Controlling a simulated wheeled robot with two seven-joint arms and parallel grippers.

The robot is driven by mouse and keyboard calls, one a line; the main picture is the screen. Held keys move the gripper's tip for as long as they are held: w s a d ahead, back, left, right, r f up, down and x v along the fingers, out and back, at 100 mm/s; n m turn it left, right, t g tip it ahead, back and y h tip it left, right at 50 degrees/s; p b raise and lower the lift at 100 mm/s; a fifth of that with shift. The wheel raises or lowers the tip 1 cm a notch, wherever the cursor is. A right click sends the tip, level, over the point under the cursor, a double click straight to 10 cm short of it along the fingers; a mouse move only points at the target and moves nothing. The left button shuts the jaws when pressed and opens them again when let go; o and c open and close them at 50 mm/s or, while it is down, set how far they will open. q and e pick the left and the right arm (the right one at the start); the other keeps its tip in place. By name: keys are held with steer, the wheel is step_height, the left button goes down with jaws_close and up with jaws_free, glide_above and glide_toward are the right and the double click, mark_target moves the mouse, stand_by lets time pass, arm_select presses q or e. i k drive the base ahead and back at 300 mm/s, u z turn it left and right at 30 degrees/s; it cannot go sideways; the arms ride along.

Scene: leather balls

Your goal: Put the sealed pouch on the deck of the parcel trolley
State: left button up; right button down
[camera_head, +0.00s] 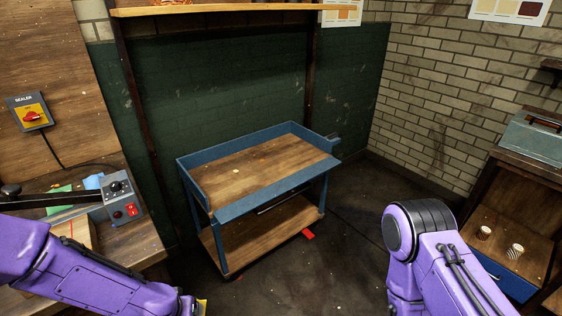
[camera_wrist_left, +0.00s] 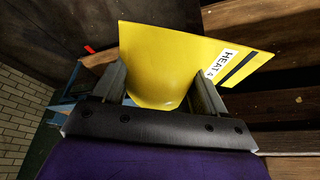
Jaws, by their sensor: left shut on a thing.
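The pouch (camera_wrist_left: 165,60) is yellow, with a white label reading HEAT and a black stripe at one end. In the left wrist view my left gripper (camera_wrist_left: 160,78) is shut on it, a finger at each side. In the head view only a sliver of yellow (camera_head: 204,306) shows at the bottom edge, beside my left arm; that gripper is out of frame. The parcel trolley (camera_head: 300,186) has a blue frame and stands at the middle. Its wooden deck (camera_head: 245,178) is bare, with a low blue rim. My right arm enters at lower right, its gripper out of view.
A bench at left holds the sealer (camera_head: 119,197) with its dark arm. A shelf (camera_head: 230,9) crosses above the trolley. A red piece (camera_head: 308,234) is by the trolley's foot. Floor before the trolley is clear.

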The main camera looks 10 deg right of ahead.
mark_target(254, 170)
steer(key=z, duration=0.9)
steer(key=i, duration=2.45)
steer(key=u, duration=0.9)
steer(key=i, duration=0.55)
steer(key=u, duration=0.45)
